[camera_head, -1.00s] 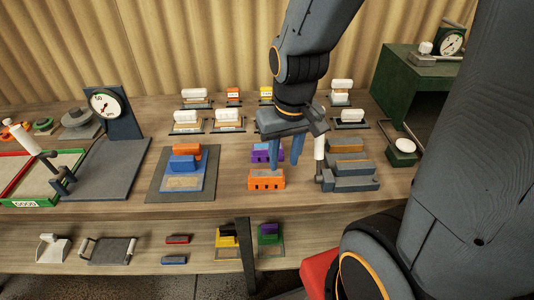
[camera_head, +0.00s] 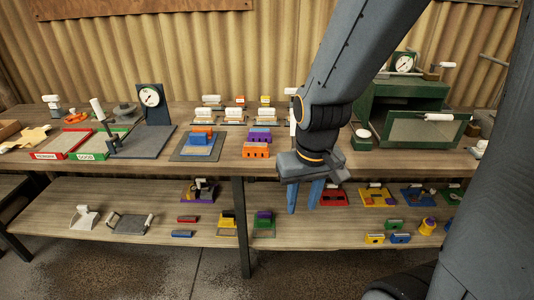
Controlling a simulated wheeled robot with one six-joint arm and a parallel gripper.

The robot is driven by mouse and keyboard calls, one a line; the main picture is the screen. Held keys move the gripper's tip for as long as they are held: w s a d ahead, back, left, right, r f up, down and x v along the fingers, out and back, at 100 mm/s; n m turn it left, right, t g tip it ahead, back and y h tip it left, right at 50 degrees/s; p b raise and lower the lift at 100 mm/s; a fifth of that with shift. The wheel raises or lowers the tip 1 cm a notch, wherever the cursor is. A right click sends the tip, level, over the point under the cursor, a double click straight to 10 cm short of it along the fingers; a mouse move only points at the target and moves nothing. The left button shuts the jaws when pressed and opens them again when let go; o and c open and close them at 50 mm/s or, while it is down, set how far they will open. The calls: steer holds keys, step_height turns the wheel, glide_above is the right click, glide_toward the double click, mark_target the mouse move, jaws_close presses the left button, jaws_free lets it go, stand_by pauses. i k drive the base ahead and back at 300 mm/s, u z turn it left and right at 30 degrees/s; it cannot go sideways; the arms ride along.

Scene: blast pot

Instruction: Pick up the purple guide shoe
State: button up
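A purple notched block (camera_head: 260,135) sits on the upper bench behind a matching orange block (camera_head: 256,150); it looks like the guide shoe. Another purple piece (camera_head: 264,215) rests on a green block on the lower shelf, and a purple tray-like item (camera_head: 199,190) lies further left there. I cannot tell for certain which one is called the guide shoe. My gripper (camera_head: 304,198) points down with its two blue fingers apart and nothing visible between them. In the picture it is right of and below the notched purple block, over the lower shelf area.
The upper bench (camera_head: 222,166) carries a blue-and-orange stack (camera_head: 201,138) on a grey plate, and a dial stand (camera_head: 152,105). A green cabinet (camera_head: 405,115) stands at right. The lower shelf (camera_head: 340,228) holds several coloured fixtures. A bench leg (camera_head: 241,225) stands left of my gripper.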

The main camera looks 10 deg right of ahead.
mark_target(255, 135)
steer(key=u, duration=0.8)
steer(key=i, duration=0.9)
steer(key=z, duration=0.7)
steer(key=i, duration=0.55)
steer(key=z, duration=0.6)
